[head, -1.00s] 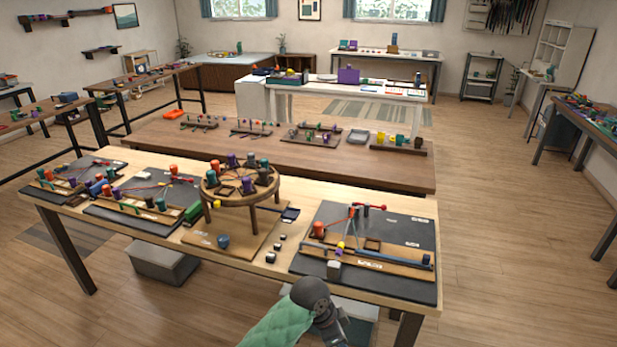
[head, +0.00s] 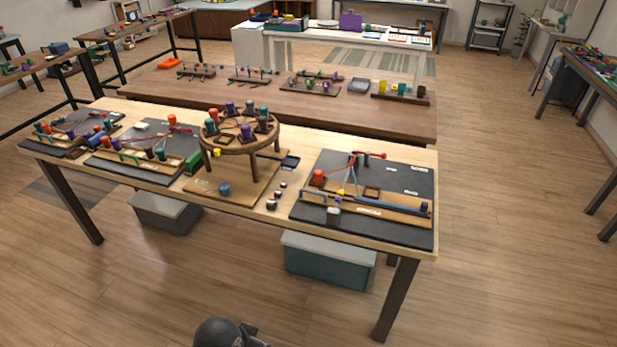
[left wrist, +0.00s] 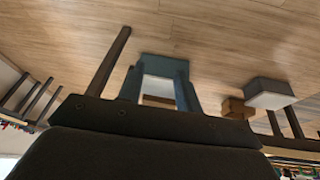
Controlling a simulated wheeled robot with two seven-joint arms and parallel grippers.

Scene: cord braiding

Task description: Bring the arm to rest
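A dark rounded part of my arm shows at the bottom edge of the head view, left of centre, in front of the table and apart from it. No fingertips show there. In the left wrist view my left gripper (left wrist: 159,85) has two blue-grey fingers apart, with a pale lid and a brown strip visible between them. It appears open and empty. My right gripper is in neither view. The wooden table (head: 285,105) carries a round wooden braiding stand (head: 240,148) with coloured bobbins and a dark board (head: 405,180) with cords.
A dark table leg (head: 396,298) stands at the front right. The wooden floor in front is clear. A brown table (head: 150,105) stands behind.

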